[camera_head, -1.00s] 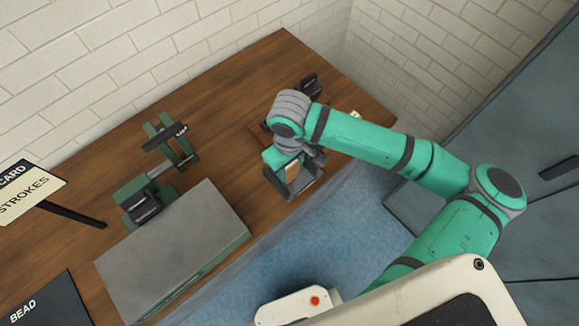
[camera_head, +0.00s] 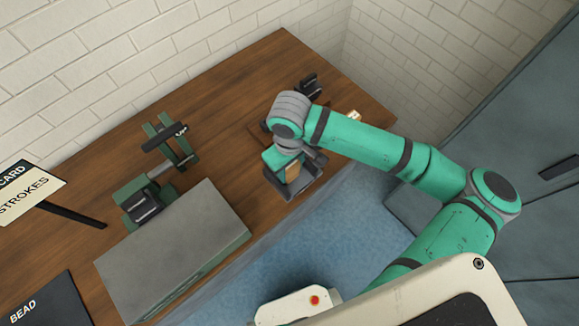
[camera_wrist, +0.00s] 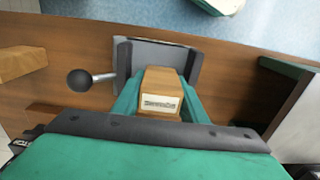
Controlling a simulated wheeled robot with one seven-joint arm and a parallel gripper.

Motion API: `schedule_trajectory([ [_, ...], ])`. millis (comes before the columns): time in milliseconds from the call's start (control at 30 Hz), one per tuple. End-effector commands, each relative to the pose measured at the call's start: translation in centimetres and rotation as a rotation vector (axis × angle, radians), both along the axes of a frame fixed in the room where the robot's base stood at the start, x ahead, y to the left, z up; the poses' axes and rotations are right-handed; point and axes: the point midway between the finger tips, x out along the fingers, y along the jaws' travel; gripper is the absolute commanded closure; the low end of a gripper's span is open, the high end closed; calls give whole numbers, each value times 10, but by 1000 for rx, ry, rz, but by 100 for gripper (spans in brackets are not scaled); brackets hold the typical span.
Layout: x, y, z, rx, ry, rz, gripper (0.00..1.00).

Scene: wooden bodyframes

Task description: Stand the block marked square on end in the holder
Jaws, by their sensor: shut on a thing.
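My gripper (camera_wrist: 161,103) is shut on a tan wooden block (camera_wrist: 158,79), one green finger on each side. The block has a small pale label on the face toward the wrist camera; I cannot read its mark. The block is within the outline of a grey holder (camera_wrist: 196,66) with raised side walls; its lower end is hidden, so I cannot tell whether it touches the holder's floor. In the head view the block (camera_head: 294,171) stands roughly upright at the holder (camera_head: 312,186), near the table's front edge, with my wrist partly covering both.
A rod with a black knob (camera_wrist: 80,80) sticks out beside the holder. Another wooden piece (camera_wrist: 22,62) lies at the left of the wrist view. A green clamp-like fixture (camera_head: 135,197) and a grey-topped box (camera_head: 175,245) stand left on the wooden table (camera_head: 225,110).

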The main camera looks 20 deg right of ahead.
Motion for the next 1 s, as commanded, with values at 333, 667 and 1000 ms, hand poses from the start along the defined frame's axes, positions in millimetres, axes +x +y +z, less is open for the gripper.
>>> schedule_trajectory([
  [333,0,0,0,0,-1,0,85],
  [667,-1,2,-1,5,1,3,39],
  [1000,-1,4,-1,8,2,5,45],
])
